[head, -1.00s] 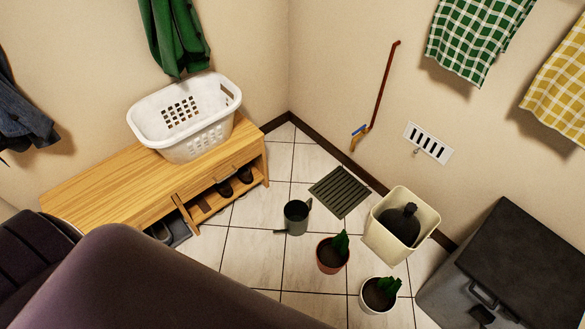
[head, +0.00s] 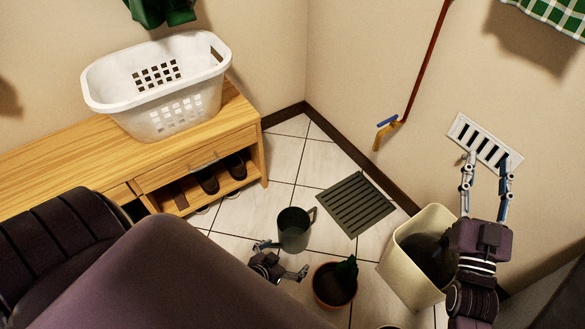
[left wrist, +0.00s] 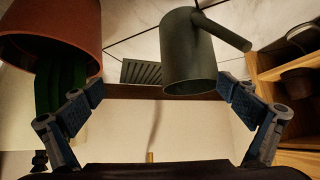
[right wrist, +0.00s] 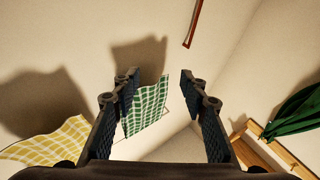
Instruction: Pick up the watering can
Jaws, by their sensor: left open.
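The dark grey-green watering can (head: 294,230) stands upright on the tiled floor in the head view, left of the floor drain. My left gripper (head: 283,259) is open and empty just in front of it, with one finger on each side of its near side. In the left wrist view, the can (left wrist: 188,55) appears upside down beyond the open fingers (left wrist: 155,95), closer to the right-hand finger; contact cannot be told. My right gripper (head: 488,165) is open and empty in front of the wall vent; its spread fingers also show in the right wrist view (right wrist: 158,82).
A terracotta pot with a plant (head: 333,287) stands close right of my left gripper. A cream bin (head: 400,262) is below my right gripper. The drain grate (head: 355,204) lies flat. A wooden bench (head: 50,165) with a white basket (head: 160,95) stands left.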

